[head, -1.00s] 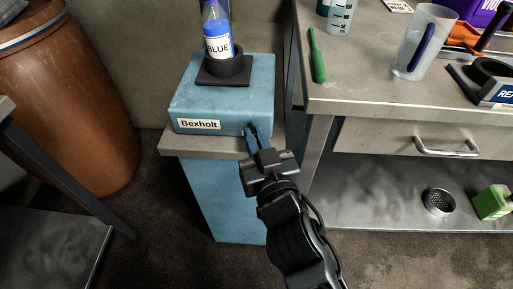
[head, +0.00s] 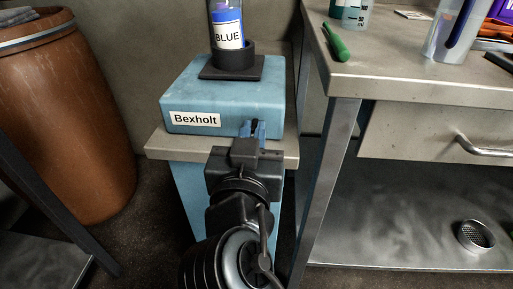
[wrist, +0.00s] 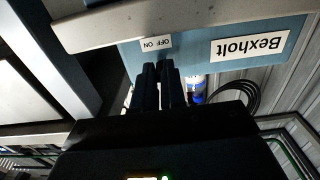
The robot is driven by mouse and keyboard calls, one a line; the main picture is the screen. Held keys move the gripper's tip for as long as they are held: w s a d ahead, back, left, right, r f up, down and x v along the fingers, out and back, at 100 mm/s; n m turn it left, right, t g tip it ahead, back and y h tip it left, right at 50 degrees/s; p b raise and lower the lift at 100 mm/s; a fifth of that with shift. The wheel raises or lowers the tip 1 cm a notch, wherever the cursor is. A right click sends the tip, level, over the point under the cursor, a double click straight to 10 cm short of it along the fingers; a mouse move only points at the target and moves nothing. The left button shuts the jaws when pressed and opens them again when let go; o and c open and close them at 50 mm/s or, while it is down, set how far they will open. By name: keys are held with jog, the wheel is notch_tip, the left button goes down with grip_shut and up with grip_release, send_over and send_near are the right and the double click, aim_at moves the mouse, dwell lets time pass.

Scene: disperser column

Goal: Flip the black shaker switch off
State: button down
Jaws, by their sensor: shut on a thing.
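The blue shaker box (head: 222,97), labelled Bexholt, stands on a small grey-topped stand. My gripper (head: 254,130) is at the lower right of the box's front face. Its blue-tipped fingers are close together around the black switch (head: 254,124), of which only a small dark bit shows between them. In the wrist view, upside down, my gripper (wrist: 164,70) points at the box's front face (wrist: 190,52) just beside an OFF ON label (wrist: 156,43). There the fingers hide the switch, and I cannot tell which way it is set.
A bottle labelled BLUE (head: 227,30) stands in a black holder (head: 231,64) on top of the box. A metal workbench (head: 400,75) with a drawer is close on the right. A brown barrel (head: 62,115) stands at the left. A cable (wrist: 240,97) shows in the wrist view.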

jog(key=shift+w+a+m+g+h+b, duration=0.1)
jog(key=shift+a+m+g+h+b, duration=0.25)
jog(key=shift+m+h+b, duration=0.65)
jog(key=shift+w+a+m+g+h+b, duration=0.1)
jog(key=shift+a+m+g+h+b, duration=0.35)
jog(key=shift+h, duration=1.1)
jog(key=shift+a+m+g+h+b, duration=0.1)
jog(key=shift+m+g+h+b, duration=0.15)
jog(key=shift+m+h, duration=0.85)
jog(key=shift+h, duration=0.25)
jog(key=c, duration=1.5)
grip_release()
jog(key=p+v, duration=0.1)
jog(key=v, duration=0.6)
jog(key=shift+s+a, duration=0.15)
jog(key=shift+s, duration=0.15)
